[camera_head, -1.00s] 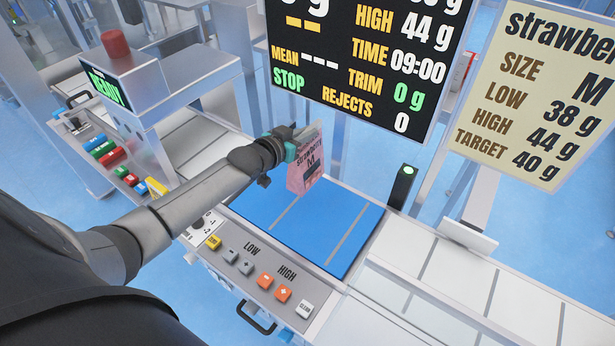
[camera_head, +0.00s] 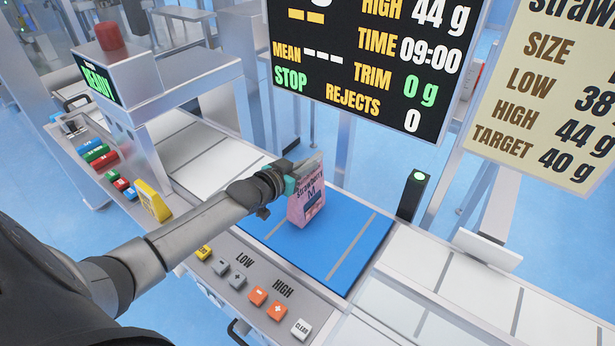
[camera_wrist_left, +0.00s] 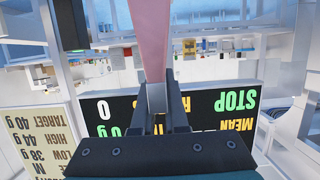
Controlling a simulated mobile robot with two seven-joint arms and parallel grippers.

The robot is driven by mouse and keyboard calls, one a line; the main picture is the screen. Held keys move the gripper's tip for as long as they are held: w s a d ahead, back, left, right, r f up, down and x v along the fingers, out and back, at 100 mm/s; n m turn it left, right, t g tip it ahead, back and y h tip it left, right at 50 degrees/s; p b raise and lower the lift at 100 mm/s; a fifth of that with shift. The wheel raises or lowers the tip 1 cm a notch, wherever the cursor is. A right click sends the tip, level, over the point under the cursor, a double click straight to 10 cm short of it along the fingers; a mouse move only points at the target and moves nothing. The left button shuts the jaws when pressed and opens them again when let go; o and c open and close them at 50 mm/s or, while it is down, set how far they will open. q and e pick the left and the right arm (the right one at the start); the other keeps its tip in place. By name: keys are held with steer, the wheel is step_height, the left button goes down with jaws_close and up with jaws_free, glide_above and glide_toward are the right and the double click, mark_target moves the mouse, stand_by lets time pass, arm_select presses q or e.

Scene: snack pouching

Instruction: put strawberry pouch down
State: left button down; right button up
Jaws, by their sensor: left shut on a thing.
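The pink strawberry pouch (camera_head: 304,208) is upright at the blue weighing plate (camera_head: 345,242), over its upper left part. Its lower edge looks at or very close to the plate; I cannot tell if it touches. My left gripper (camera_head: 303,172) is shut on the pouch's top edge, coming in from the left. In the left wrist view the pouch (camera_wrist_left: 152,35) shows as a pink strip held between the two fingers (camera_wrist_left: 155,100). My right gripper is not in view.
A button panel (camera_head: 255,290) runs along the plate's front. A dark post with a green light (camera_head: 413,192) stands at the plate's right. The black display (camera_head: 365,65) and the beige sign (camera_head: 555,90) hang behind. The plate's right part is clear.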

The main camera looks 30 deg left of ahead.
arm_select(q)
step_height(320, 180, down, 2)
steer(key=shift+f+b, duration=0.1)
steer(key=shift+b, duration=0.5)
steer(key=c, duration=0.9)
jaws_free()
steer(key=p+v, duration=0.3)
steer(key=v, duration=0.9)
